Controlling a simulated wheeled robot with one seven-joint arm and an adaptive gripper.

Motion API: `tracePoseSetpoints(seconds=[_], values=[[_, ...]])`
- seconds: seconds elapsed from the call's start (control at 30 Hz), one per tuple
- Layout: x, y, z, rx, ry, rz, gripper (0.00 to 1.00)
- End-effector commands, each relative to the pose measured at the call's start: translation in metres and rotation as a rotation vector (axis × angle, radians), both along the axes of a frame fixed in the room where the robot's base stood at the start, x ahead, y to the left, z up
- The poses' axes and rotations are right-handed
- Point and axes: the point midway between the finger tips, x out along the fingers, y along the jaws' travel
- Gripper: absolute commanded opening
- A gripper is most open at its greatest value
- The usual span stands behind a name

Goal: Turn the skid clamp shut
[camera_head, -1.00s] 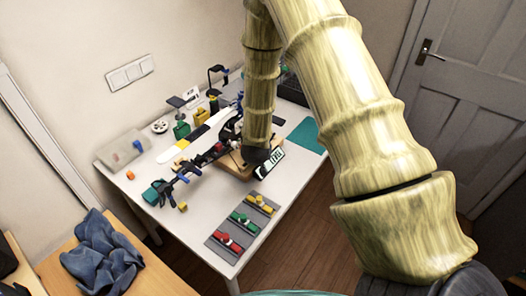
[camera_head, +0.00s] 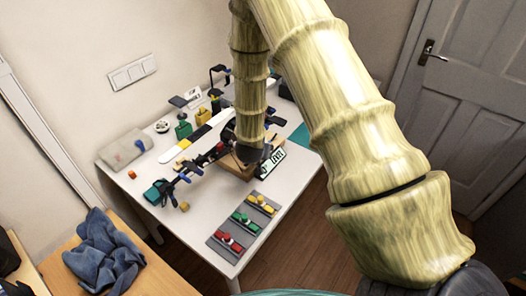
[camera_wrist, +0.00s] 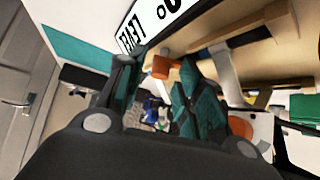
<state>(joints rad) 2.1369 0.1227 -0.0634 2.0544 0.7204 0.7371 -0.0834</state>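The skid looks like the wooden block (camera_head: 232,166) near the middle of the white table, with a white sign (camera_head: 272,163) lettered in black at its right. In the wrist view, the sign (camera_wrist: 160,22) and pale wooden parts (camera_wrist: 235,30) are close in front of me. A small orange-red piece (camera_wrist: 162,67) shows between my fingertips; it may be the clamp, but I cannot tell its turn. My gripper (camera_wrist: 155,85) has its dark and teal fingers apart, with no visible grip on that piece. In the head view my arm's end hides the gripper and the clamp.
A grey panel with red, green and yellow connectors (camera_head: 240,222) lies at the table's front. Black brackets with blue knobs (camera_head: 185,172) stand left of the block. A grey pad (camera_head: 124,150) lies at the left edge.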

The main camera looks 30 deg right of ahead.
Motion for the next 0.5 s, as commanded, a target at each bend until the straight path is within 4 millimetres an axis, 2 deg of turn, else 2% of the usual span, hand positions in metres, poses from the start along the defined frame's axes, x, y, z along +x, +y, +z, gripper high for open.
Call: tracePoseSetpoints(seconds=[0.5], values=[[-0.0025,-0.0008,-0.0023,0.003,0.005,0.044,0.40]])
